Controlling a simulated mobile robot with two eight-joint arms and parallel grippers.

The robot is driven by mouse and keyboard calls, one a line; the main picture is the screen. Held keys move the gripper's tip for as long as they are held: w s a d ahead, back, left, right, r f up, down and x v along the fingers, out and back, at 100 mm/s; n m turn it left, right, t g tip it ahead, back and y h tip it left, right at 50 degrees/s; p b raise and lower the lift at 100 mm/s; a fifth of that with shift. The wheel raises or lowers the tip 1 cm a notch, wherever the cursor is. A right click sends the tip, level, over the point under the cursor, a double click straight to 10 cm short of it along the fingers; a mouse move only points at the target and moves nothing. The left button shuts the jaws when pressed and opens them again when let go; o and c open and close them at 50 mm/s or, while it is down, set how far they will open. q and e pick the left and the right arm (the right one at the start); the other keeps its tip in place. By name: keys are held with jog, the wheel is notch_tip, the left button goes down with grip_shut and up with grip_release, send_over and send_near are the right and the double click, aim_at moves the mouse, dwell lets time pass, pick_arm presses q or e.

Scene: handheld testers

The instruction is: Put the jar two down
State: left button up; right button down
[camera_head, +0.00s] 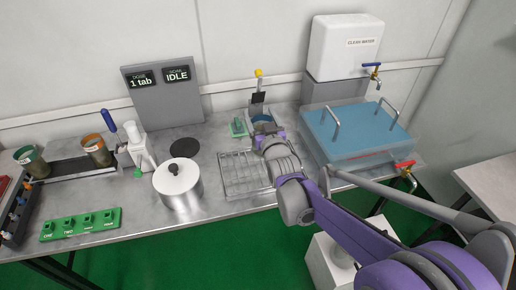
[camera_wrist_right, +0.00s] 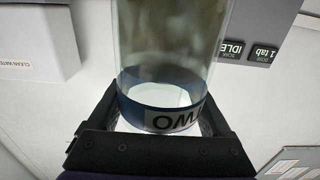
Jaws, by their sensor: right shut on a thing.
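My right gripper (camera_head: 262,116) is above the back middle of the bench, in front of a yellow-topped device. In the right wrist view, its jaws (camera_wrist_right: 162,118) are shut around a clear glass jar (camera_wrist_right: 168,45) with a dark blue band. The band has a white label whose lettering, seen upside down, reads as TWO. In the head view the jar is mostly hidden by the gripper and wrist. A green rack (camera_head: 82,224) with several numbered places, one marked TWO, lies at the front left. My left gripper is not in view.
A steel pot (camera_head: 178,187) stands left of a wire rack (camera_head: 240,174). Brown jars (camera_head: 97,152) sit at the far left. A blue-lidded water bath (camera_head: 358,130) is to the right, with a clean water tank (camera_head: 343,48) behind. The yellow-topped device (camera_head: 258,74) stands close behind the gripper.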

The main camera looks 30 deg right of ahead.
jog(key=f, duration=0.2)
jog(key=f+b, duration=0.1)
jog(key=f, duration=0.1)
jog(key=shift+s+a+f, duration=0.1)
jog(key=shift+s, duration=0.2)
jog(key=shift+f+b, duration=0.5)
jog(key=shift+f, duration=1.5)
jog(key=shift+f, duration=0.25)
grip_release()
jog(key=shift+r, duration=0.1)
